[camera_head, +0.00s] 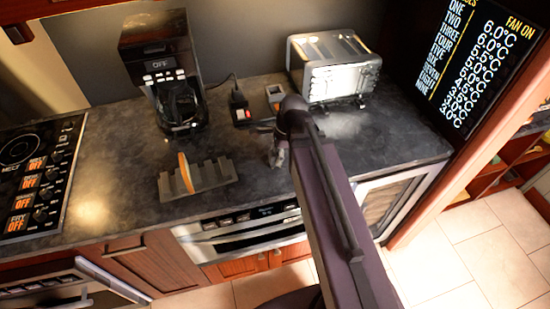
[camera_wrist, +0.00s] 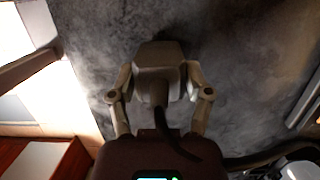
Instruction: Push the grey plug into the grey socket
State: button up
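A grey plug (camera_wrist: 160,58) sits between the two fingers of my gripper (camera_wrist: 160,75) in the wrist view, with a dark cable running back from it. The fingers touch its sides. In the head view my gripper (camera_head: 278,157) is low over the dark counter, in front of the toaster; the plug is too small to make out there. A small grey unit with an orange-red part (camera_head: 274,95) stands at the back of the counter, behind my gripper and apart from it. It looks like a socket, but its openings cannot be made out. No socket is clear in the wrist view.
A black plug and cable (camera_head: 238,97) stand at a unit with a red switch (camera_head: 242,114). A coffee maker (camera_head: 172,80) is on the left, a toaster (camera_head: 333,68) on the right. A rack with a toast slice (camera_head: 198,178) stands near the front edge. Counter (camera_head: 110,140) is clear left.

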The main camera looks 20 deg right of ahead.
aim_at(275, 147)
jog(key=c, duration=0.5)
jog(key=shift+o, duration=0.2)
jog(key=shift+r, duration=0.15)
jog(key=shift+a+p+v, duration=0.2)
jog(key=shift+p+v, duration=0.7)
jog(key=shift+p, duration=0.1)
jog(key=shift+a+p+v, duration=0.25)
jog(key=shift+p+v, duration=0.7)
jog(key=shift+p, duration=0.05)
jog(key=shift+a+p+v, duration=0.2)
jog(key=shift+p+v, duration=0.7)
jog(key=shift+p, duration=0.1)
jog(key=shift+a+r, duration=0.1)
jog(key=shift+r, duration=0.1)
